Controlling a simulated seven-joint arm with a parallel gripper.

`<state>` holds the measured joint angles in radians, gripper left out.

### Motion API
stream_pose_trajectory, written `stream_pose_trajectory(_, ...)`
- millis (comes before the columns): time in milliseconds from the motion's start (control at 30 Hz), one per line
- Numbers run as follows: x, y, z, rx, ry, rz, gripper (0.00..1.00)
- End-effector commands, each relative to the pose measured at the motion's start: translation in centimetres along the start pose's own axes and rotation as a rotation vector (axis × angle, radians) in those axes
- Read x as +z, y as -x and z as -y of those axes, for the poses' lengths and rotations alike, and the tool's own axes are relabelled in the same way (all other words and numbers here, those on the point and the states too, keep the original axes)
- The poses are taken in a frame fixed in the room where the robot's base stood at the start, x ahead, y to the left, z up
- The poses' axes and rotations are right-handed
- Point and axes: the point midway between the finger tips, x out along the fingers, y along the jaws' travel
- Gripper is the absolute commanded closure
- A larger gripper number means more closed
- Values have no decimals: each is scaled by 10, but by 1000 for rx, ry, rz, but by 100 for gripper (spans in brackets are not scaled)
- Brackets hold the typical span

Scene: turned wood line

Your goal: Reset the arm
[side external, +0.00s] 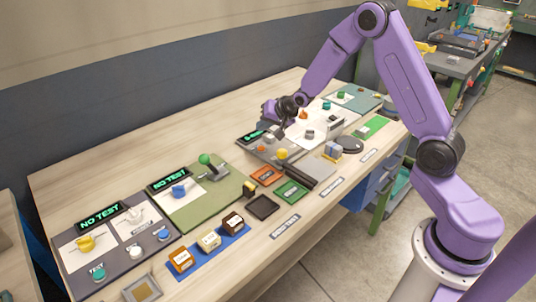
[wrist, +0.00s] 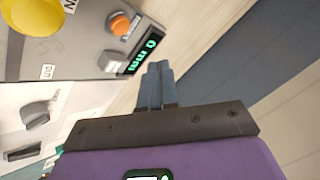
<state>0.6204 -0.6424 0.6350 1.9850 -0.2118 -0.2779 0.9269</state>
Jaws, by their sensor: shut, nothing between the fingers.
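My gripper (wrist: 157,84) shows in the wrist view with its two blue-grey fingers pressed together and nothing between them. In the side external view my gripper (side external: 268,110) is over the back part of the wooden table (side external: 85,170), beside the grey device with a green display (side external: 252,135). In the wrist view the device's green display (wrist: 143,52) lies just beyond the fingers, with an orange button (wrist: 120,23) and a large yellow knob (wrist: 30,14) on the same panel. I cannot tell whether the fingertips touch anything.
At the front left is a dark panel with a "NO TEST" display (side external: 100,215). A green panel with a green-knobbed lever (side external: 205,159) stands beside it. A blue tray (side external: 232,240) holds several small blocks. Bare wood lies along the table's back left.

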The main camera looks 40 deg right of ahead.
Motion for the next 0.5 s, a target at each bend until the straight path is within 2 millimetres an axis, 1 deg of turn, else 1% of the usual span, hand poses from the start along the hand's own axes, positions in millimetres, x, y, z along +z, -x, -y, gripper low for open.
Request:
stream_pose_trajectory(67,9,7,8,0,36,21,100)
stream_pose_trajectory(167,32,25,26,4,133,75,100)
stream_pose_trajectory(267,66,55,45,10,275,156,100)
stream_pose_trajectory(333,92,79,55,11,385,216,100)
stream_pose_trajectory(367,103,90,58,11,432,242,100)
stream_pose_trajectory(400,117,104,61,11,495,277,100)
stream_pose_trajectory(467,138,127,63,8,590,328,100)
stream_pose_trajectory(500,151,142,63,5,656,363,100)
